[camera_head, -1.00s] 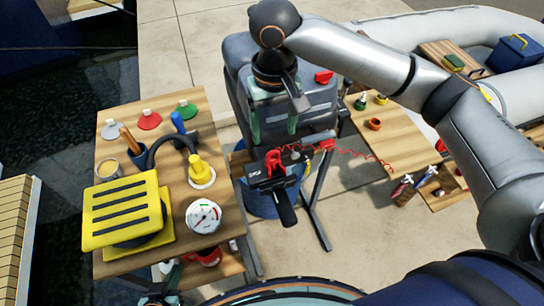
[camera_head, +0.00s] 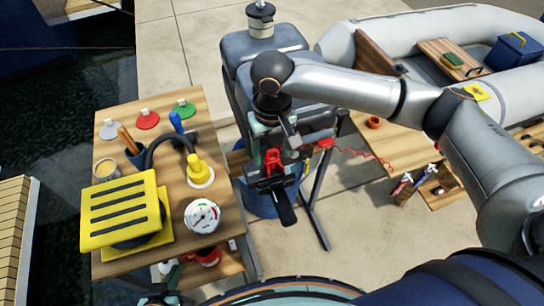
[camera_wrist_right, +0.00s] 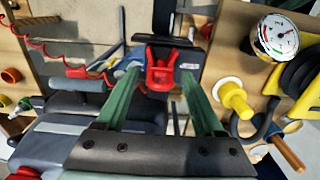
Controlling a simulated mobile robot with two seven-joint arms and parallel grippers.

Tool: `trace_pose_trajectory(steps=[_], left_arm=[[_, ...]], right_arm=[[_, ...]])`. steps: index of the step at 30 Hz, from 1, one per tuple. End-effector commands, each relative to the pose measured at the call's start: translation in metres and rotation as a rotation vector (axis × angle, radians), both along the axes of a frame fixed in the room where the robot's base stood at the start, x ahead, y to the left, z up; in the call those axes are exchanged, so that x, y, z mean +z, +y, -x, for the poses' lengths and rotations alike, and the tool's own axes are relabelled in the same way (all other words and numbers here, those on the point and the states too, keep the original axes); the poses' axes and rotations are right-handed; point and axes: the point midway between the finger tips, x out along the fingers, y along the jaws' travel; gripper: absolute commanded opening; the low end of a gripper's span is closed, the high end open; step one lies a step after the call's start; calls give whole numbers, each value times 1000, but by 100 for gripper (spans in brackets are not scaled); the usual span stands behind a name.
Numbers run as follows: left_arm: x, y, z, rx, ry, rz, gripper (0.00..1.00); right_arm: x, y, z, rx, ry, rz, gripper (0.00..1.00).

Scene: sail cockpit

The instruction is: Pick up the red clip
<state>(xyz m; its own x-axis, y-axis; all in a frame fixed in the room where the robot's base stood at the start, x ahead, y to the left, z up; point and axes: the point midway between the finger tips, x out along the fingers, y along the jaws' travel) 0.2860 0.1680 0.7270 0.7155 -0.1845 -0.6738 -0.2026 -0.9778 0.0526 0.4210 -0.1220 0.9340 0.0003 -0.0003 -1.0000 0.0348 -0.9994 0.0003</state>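The red clip (camera_head: 272,160) stands on a black box (camera_head: 262,180) at the front of the grey outboard motor, above the black handle. My right gripper (camera_head: 277,142) points down just above the clip. In the right wrist view, the red clip (camera_wrist_right: 160,72) shows between the two green fingers, with a gap on each side, so the gripper is open and holds nothing. Whether the fingertips reach down to its height is hard to tell. My left gripper is in neither current view.
The motor (camera_head: 265,70) stands right under my right arm. A red coiled cord (camera_head: 360,153) runs right from it. A wooden table (camera_head: 120,115) at the left holds a gauge (camera_head: 202,215), a yellow slotted block (camera_head: 120,210) and several small items. A grey inflatable boat (camera_head: 425,35) lies at the back right.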

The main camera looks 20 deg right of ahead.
Motion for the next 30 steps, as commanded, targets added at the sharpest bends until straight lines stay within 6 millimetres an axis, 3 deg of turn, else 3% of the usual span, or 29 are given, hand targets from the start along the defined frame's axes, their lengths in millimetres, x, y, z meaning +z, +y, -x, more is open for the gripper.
trace_pose_trajectory(steps=[2,18,30], left_arm=[[0,0,0,0,0,0,0],[0,0,0,0,1,0,0],[0,0,0,0,1,0,0]], right_arm=[[0,0,0,0,0,0,59],[1,0,0,0,0,0,0],[3,0,0,0,-1,-1,0]])
